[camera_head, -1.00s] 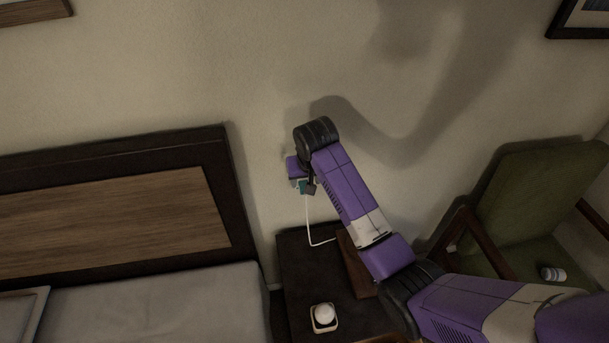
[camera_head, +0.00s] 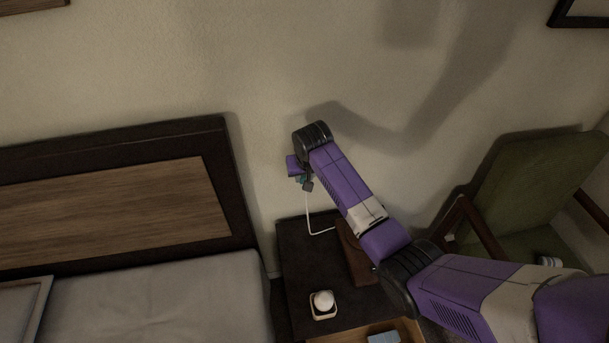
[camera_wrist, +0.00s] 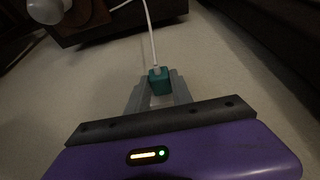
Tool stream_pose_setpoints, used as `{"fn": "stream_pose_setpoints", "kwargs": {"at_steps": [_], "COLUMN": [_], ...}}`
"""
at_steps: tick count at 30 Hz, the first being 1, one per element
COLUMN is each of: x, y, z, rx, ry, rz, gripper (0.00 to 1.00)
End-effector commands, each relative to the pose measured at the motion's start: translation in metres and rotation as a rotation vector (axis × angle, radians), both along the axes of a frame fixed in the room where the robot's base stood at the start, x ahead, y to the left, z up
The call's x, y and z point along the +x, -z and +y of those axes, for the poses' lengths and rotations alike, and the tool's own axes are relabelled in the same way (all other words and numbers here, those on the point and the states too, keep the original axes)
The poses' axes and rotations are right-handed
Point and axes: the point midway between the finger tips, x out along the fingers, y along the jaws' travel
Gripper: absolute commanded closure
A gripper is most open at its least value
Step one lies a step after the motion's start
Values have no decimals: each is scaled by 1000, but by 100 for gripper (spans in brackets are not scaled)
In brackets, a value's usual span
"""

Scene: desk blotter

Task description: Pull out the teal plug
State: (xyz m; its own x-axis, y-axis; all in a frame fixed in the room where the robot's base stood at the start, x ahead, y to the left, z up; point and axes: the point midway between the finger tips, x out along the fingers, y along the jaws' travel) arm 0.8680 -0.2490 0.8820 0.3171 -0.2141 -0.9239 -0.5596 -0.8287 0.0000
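The teal plug (camera_wrist: 159,82) sits between the two grey fingers of my gripper (camera_wrist: 160,90) in the wrist view. Both fingers lie against its sides, so my gripper looks shut on it. A white cord (camera_wrist: 150,38) runs from the plug toward the nightstand. In the head view my gripper (camera_head: 304,181) is in front of the wall above the nightstand, and the plug is mostly hidden there. No socket shows in either view, so I cannot tell whether the plug touches one.
The dark nightstand (camera_head: 290,262) below carries a small white round object on a square base (camera_head: 323,304); its drawer (camera_head: 408,330) is partly open. The bed's headboard (camera_head: 222,145) is left, a green armchair (camera_head: 535,185) right. Open wall lies above.

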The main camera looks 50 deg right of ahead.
Motion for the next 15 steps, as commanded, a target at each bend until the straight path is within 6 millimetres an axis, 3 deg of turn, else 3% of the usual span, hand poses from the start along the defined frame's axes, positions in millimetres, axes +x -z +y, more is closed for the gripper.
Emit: {"fn": "stream_pose_setpoints", "kwargs": {"at_steps": [2, 15], "x": [0, -9], "y": [0, -1], "z": [0, 6], "rx": [0, 2], "ry": [0, 0], "rz": [0, 1], "gripper": [100, 100]}}
